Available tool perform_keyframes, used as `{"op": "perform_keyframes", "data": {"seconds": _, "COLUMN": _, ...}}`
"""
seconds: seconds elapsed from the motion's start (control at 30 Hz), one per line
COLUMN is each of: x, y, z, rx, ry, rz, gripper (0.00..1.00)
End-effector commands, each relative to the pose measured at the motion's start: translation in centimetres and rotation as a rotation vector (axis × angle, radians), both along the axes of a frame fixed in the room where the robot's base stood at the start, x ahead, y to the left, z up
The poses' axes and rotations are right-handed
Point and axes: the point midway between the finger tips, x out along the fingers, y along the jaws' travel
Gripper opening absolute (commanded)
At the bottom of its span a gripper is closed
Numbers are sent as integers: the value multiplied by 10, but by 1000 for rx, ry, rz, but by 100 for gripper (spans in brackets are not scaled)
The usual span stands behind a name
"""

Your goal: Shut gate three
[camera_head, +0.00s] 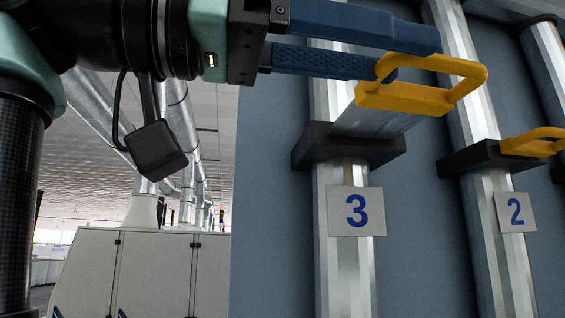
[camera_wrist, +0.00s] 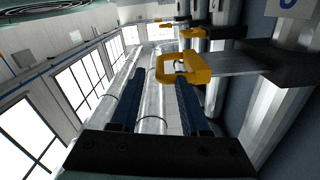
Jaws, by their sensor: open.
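Gate three is a metal slide plate (camera_head: 375,122) that sticks out of a dark collar (camera_head: 345,150) on the duct marked 3 (camera_head: 357,211). A yellow loop handle (camera_head: 405,97) is on its outer end; the handle also shows in the wrist view (camera_wrist: 200,76). My gripper (camera_head: 415,57) is open, its two blue fingers at the handle. In the head view the lower fingertip overlaps the handle's left end and the upper finger passes above it. In the wrist view one finger is left of the handle and the other tip is at its near edge. Contact is unclear.
The duct marked 2 (camera_head: 515,211) stands to the right, its yellow handle (camera_head: 535,142) close to its collar. Further ducts and handles recede beyond. A blue-grey wall (camera_head: 270,200) is behind the ducts. Pale cabinets (camera_head: 150,275) stand at lower left.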

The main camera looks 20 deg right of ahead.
Motion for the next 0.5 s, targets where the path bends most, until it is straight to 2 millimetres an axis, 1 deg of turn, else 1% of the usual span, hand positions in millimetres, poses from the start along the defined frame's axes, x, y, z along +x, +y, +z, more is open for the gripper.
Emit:
{"op": "perform_keyframes", "data": {"seconds": 0.03, "x": -3, "y": -12, "z": 3, "rx": 1, "ry": -1, "rz": -4, "gripper": 46}}
{"op": "perform_keyframes", "data": {"seconds": 0.2, "x": -11, "y": -45, "z": 4, "rx": 1, "ry": 0, "rz": -2, "gripper": 46}}
{"op": "perform_keyframes", "data": {"seconds": 0.33, "x": -16, "y": -64, "z": 3, "rx": 1, "ry": 0, "rz": -1, "gripper": 46}}
{"op": "perform_keyframes", "data": {"seconds": 0.5, "x": -19, "y": -78, "z": 1, "rx": 0, "ry": 0, "rz": 0, "gripper": 46}}
